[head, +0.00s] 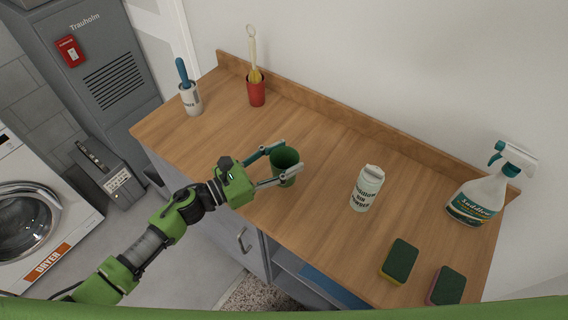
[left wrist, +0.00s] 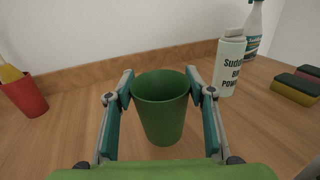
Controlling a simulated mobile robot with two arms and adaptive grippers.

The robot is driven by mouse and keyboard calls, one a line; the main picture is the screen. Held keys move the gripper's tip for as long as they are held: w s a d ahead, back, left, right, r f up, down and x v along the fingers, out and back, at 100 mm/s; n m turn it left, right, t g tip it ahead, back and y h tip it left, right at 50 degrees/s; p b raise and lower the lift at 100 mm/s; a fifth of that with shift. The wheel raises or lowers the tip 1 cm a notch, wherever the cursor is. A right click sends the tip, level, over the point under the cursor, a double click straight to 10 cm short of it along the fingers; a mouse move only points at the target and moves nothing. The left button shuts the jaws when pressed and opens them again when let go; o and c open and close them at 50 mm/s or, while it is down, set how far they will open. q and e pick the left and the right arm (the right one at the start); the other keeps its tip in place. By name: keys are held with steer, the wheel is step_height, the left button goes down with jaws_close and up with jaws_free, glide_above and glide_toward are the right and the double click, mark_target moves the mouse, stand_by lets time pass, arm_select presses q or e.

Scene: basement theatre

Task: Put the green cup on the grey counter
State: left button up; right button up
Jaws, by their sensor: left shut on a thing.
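The green cup (head: 286,167) stands upright at the middle of a wooden-topped counter (head: 320,215) with a grey cabinet front (head: 228,235). My left gripper (head: 283,162) has its fingers on both sides of the cup and is shut on it. In the left wrist view the cup (left wrist: 161,108) is between the two fingers (left wrist: 161,98), with its open top up. I cannot tell whether the cup's base touches the wood. My right gripper is not in view.
A red cup with a brush (head: 257,92) and a white holder with a blue handle (head: 190,98) stand at the back left. A white powder bottle (head: 367,188), a spray bottle (head: 480,198) and two sponges (head: 399,260) are to the right. Wood around the cup is clear.

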mark_target(274, 171)
arm_select(q)
step_height(274, 171, down, 2)
steer(key=shift+f, duration=0.25)
steer(key=shift+s, duration=0.1)
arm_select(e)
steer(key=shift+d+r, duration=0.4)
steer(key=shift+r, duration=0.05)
arm_select(q)
steer(key=shift+f, duration=0.25)
steer(key=o, duration=1)
steer(key=shift+o, duration=0.2)
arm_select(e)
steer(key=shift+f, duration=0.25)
arm_select(q)
steer(key=shift+r, duration=0.1)
